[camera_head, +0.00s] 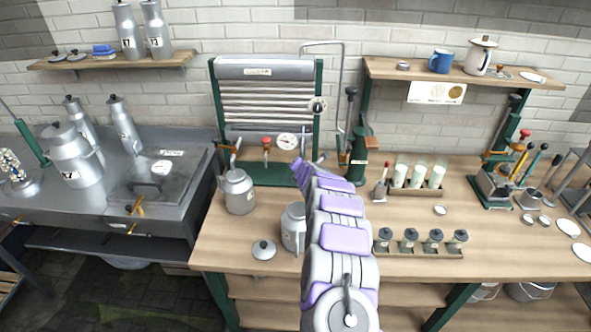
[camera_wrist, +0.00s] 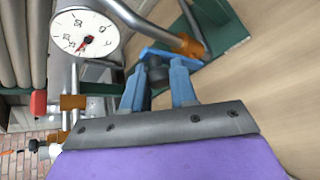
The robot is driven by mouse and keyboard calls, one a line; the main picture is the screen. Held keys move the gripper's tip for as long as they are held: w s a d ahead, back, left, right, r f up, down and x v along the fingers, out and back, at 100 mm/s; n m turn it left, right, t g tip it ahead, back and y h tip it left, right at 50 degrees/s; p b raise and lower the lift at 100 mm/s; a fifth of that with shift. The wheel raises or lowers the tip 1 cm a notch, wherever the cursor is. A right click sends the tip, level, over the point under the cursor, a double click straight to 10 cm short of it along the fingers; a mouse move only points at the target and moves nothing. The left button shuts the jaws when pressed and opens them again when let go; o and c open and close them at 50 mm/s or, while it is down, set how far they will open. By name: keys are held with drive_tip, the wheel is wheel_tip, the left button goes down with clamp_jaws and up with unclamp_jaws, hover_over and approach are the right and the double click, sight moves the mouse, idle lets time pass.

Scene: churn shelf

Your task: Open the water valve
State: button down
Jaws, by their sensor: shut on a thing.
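The water valve shows in the wrist view as a bright blue lever (camera_wrist: 165,54) beside a copper-coloured pipe fitting (camera_wrist: 188,46). My gripper (camera_wrist: 160,70) has its two blue fingers at the lever, one on each side of a dark part, and is shut on it. In the head view my gripper (camera_head: 298,166) is at the foot of the ribbed cooler (camera_head: 267,100), and the blue lever cannot be made out there. The fingers hide part of the lever.
A round gauge (camera_wrist: 84,33) and a red-handled tap (camera_wrist: 40,103) are close by on the left in the wrist view. Metal cans (camera_head: 238,191) and (camera_head: 294,228) stand on the wooden counter near my arm. A green-based hand pump (camera_head: 359,160) is right of the cooler.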

drive_tip(key=shift+d+r+m+y, duration=0.15)
drive_tip(key=shift+d+m+y, duration=0.15)
drive_tip(key=shift+d, duration=0.1)
idle(0.3)
drive_tip(key=c, duration=1.3)
unclamp_jaws()
drive_tip(key=o, duration=0.4)
drive_tip(key=shift+w+f, duration=0.25)
drive_tip(key=shift+s+r, duration=0.15)
drive_tip(key=shift+s, duration=0.05)
